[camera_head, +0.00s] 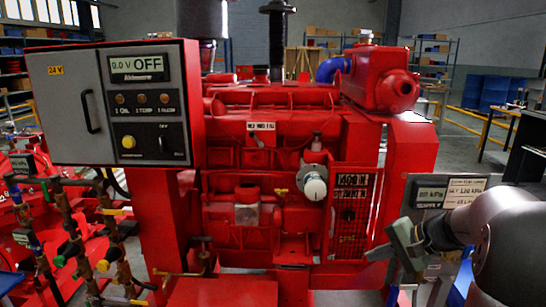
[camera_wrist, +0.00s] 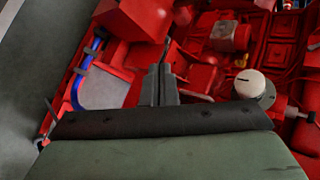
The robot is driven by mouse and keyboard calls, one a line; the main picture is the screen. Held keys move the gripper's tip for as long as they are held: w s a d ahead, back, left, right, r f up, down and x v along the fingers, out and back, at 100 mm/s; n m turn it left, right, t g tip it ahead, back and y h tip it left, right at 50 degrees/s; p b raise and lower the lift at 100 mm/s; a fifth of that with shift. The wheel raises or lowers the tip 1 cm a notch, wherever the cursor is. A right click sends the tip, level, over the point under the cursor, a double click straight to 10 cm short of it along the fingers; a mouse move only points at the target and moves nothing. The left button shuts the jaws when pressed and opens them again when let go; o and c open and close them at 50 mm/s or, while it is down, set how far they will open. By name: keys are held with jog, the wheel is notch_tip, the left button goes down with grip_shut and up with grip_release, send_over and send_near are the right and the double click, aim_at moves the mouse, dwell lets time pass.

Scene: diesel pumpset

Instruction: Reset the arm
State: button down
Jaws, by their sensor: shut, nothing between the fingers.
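My gripper (camera_head: 376,253) is at the lower right in the head view, in front of the red diesel pumpset (camera_head: 270,135), with my grey arm coming in from the right. In the wrist view my gripper's two dark fingers (camera_wrist: 163,75) are together, with nothing between them. They point toward the red machinery and appear clear of it. A white round cap (camera_wrist: 249,84) shows to the right of the fingers in the wrist view, and a similar white knob (camera_head: 314,187) is on the engine front in the head view.
A control panel (camera_head: 110,100) reading "0.0 V OFF" is at left. A display (camera_head: 431,194) stands behind my gripper. Brass-fitted pipes (camera_head: 112,235) are at lower left. A blue hose (camera_wrist: 78,88) lies left of my fingers. Blue drums (camera_head: 487,92) stand far right.

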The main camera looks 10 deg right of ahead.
jog(key=s+a+r+n+g+h+p, duration=0.1)
jog(key=s+a+r+n+g+p, duration=0.1)
jog(key=s+a+r+p, duration=0.3)
jog(key=s+a+r+n+g+h+p, duration=0.1)
jog(key=s+a+n+g, duration=0.1)
jog(key=a, duration=0.5)
jog(key=s+a+r+n+h+p, duration=0.1)
jog(key=s+a+n+p, duration=0.1)
jog(key=s, duration=0.3)
jog(key=s+a+r+n+g+h+p, duration=0.1)
jog(key=s+a+n+h+p, duration=0.1)
jog(key=s+p, duration=0.2)
jog(key=s+a+r+n+g+h+p, duration=0.1)
jog(key=s+a+r+n+h+p, duration=0.1)
jog(key=s, duration=0.4)
jog(key=shift+s+a+n+p, duration=0.4)
jog(key=shift+n+p, duration=0.2)
jog(key=shift+p, duration=0.25)
jog(key=shift+r, duration=0.1)
dwell(4.3)
